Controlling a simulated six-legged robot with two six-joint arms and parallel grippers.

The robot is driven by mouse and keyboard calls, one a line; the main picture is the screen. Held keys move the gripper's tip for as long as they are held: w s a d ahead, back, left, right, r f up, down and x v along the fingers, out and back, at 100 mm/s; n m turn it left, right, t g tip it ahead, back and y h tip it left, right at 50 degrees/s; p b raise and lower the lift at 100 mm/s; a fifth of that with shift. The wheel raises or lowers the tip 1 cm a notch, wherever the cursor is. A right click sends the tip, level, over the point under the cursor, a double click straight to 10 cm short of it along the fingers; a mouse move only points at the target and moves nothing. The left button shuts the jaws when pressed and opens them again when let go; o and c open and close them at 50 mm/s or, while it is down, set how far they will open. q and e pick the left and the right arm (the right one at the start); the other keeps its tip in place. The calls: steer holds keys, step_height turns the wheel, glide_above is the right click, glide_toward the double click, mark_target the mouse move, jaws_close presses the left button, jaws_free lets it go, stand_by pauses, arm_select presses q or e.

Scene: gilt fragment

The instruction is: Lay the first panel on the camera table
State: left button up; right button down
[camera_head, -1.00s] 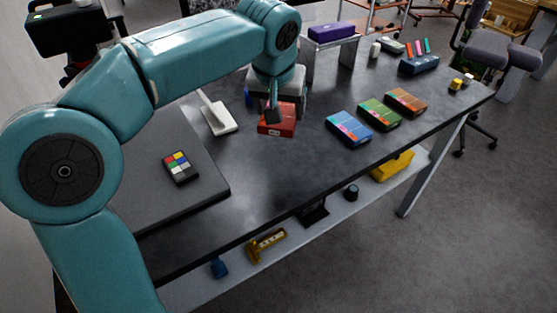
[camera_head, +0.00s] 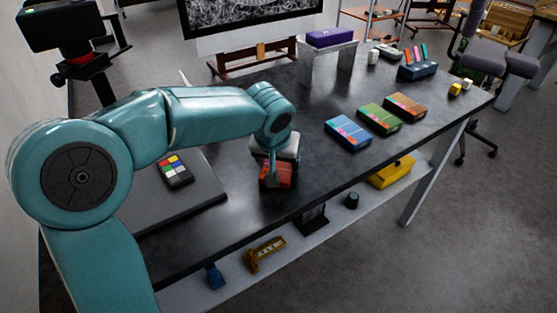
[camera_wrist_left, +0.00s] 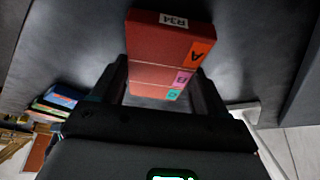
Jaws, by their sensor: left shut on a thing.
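My left gripper (camera_head: 274,178) is shut on a red block-like panel (camera_head: 286,174), over the dark table near its front edge. In the left wrist view the red panel (camera_wrist_left: 165,42) sits between the two fingers (camera_wrist_left: 163,85), with a white "R34" label and coloured tabs A, B and C. I cannot tell whether it touches the tabletop. A raised dark grey slab (camera_head: 195,200), perhaps the camera table, lies to its left and carries a colour chart (camera_head: 174,170). My arm hides part of the slab. My right gripper is not in view.
Blue (camera_head: 348,133), green (camera_head: 379,118) and orange (camera_head: 405,106) panels lie in a row to the right. A purple box (camera_head: 331,38) rests on a grey stand (camera_head: 309,68) at the back. A black camera-like device (camera_head: 62,26) stands at upper left. The front-right tabletop is clear.

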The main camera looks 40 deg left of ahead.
arm_select(q)
steer(key=o, duration=0.7)
steer(key=shift+f, duration=0.2)
steer(key=shift+c, duration=0.2)
steer(key=o, duration=0.4)
steer(key=shift+r, duration=0.1)
steer(key=shift+r, duration=0.25)
steer(key=p+v, duration=0.2)
steer(key=v, duration=0.9)
steer(key=shift+s+r, duration=0.15)
steer(key=shift+r, duration=0.25)
steer(key=shift+d+f, duration=0.1)
